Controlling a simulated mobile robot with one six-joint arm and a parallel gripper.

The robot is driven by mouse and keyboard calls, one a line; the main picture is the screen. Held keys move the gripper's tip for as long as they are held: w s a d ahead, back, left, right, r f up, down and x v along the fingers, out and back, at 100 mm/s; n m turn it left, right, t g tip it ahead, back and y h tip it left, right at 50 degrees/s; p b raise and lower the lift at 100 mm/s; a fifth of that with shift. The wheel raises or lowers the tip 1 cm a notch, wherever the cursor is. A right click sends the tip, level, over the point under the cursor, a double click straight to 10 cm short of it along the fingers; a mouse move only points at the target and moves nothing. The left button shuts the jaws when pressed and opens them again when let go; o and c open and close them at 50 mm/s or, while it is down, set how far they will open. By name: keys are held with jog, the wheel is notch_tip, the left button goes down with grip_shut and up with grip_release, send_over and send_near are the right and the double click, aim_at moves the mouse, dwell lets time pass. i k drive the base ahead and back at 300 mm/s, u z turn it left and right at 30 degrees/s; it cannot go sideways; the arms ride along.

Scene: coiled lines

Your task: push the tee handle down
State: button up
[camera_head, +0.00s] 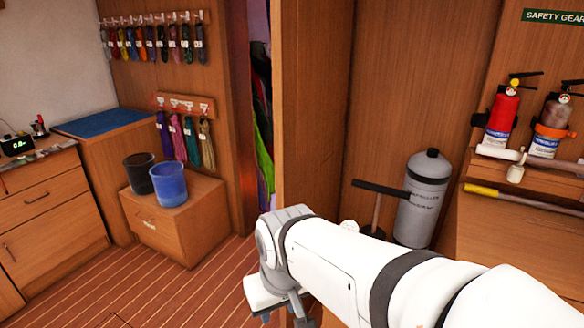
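The tee handle (381,188) is a black bar set crosswise on top of a thin upright shaft (376,215). It stands just left of a grey cylinder (424,205) with a dark cap and printed text. The lower end of the shaft is hidden behind my white arm. My gripper (283,316) is at the bottom edge of the view, left of and below the tee handle and apart from it. It is partly cut off by the frame, so its fingertips and opening do not show clearly.
A wooden panel edge (312,120) rises behind my wrist. A wooden box (176,222) at left holds a black bucket (140,172) and a blue bucket (169,184). The striped floor (180,292) at lower left is clear.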

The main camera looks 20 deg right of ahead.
aim_at(381, 190)
jog(key=z, duration=0.5)
jog(key=i, duration=1.1)
jog(key=z, duration=1)
jog(key=i, duration=0.25)
jog(key=z, duration=0.15)
jog(key=k, duration=0.75)
jog(key=z, duration=0.2)
jog(key=i, duration=0.75)
jog(key=u, duration=0.05)
